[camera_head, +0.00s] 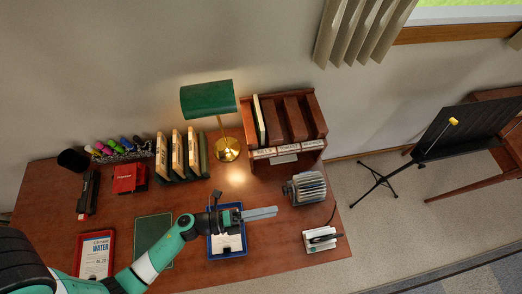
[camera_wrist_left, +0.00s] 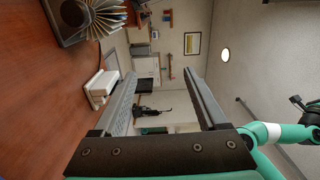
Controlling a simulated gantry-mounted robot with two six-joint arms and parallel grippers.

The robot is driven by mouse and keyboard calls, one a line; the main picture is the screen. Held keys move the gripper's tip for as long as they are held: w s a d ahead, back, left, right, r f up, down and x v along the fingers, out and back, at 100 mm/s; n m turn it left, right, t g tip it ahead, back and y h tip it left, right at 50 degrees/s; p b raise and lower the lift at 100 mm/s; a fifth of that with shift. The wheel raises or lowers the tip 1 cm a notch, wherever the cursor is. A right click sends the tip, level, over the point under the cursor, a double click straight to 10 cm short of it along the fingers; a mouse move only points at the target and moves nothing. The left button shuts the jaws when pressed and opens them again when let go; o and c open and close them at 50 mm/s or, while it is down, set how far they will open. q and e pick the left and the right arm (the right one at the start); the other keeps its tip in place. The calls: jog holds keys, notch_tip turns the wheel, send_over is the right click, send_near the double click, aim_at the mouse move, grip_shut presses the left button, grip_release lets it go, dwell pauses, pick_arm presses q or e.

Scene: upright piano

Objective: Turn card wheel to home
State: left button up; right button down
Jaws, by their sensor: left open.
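The card wheel (camera_head: 305,188) is a rotary file with a fan of pale cards, standing near the right side of the desk. In the left wrist view it shows at the upper left (camera_wrist_left: 88,18), cut by the frame edge. My left gripper (camera_head: 276,211) points right over the desk, its fingers just left of and in front of the wheel, apart from it. In the left wrist view its two grey fingers (camera_wrist_left: 162,76) are open with nothing between them. Part of my other arm (camera_wrist_left: 285,132) shows at the right of that view; its jaws cannot be made out.
A blue tray (camera_head: 213,255) lies under my left wrist. A white device (camera_head: 322,239) sits at the front right of the desk. A wooden shelf of binders (camera_head: 286,120) and a green lamp (camera_head: 208,98) stand behind. A music stand (camera_head: 470,130) is at the right.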

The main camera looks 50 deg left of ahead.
pick_arm(q)
jog(key=shift+s+d+r, duration=0.15)
jog(key=shift+s+r, duration=0.05)
jog(key=shift+s, duration=0.35)
jog(key=shift+s+d+r, duration=0.15)
jog(key=shift+s+r, duration=0.05)
jog(key=shift+s, duration=0.3)
jog(key=shift+s+d+r, duration=0.15)
jog(key=shift+s+r, duration=0.05)
jog(key=shift+s, duration=0.35)
